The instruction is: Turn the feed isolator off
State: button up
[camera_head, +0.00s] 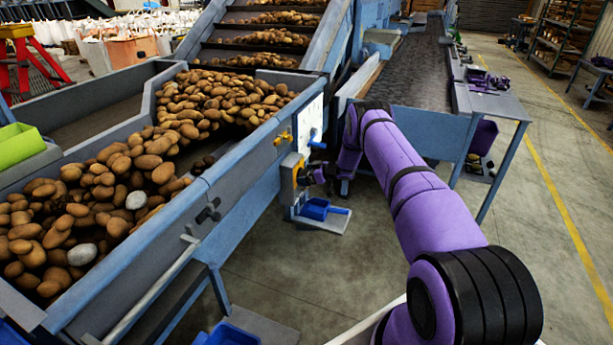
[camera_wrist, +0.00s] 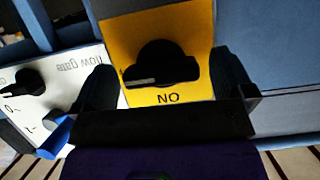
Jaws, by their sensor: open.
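The feed isolator is a yellow plate (camera_wrist: 190,28) with a round black rotary knob (camera_wrist: 160,66) in the wrist view. The knob's grip bar lies roughly level in the picture. Letters reading "NO", an upside-down "ON", are printed below the knob. My gripper (camera_wrist: 164,82) is open, with one dark finger on each side of the knob; I cannot tell whether either touches it. In the head view the isolator (camera_head: 290,172) is a small yellow box on the side of the blue machine, and my gripper (camera_head: 312,175) is right against its front, hiding part of it.
A white "flow gate" panel (camera_wrist: 75,75) with a black knob (camera_wrist: 22,84) and a blue lever (camera_wrist: 58,130) is close to the left finger. The hopper (camera_head: 190,200) full of potatoes is at the left. Open floor (camera_head: 345,265) lies below my arm.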

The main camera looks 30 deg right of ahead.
jog(key=v, duration=1)
jog(key=shift+s+d+r, duration=0.2)
jog(key=shift+s+d, duration=0.05)
jog(key=shift+s, duration=0.05)
jog(key=shift+r, duration=0.1)
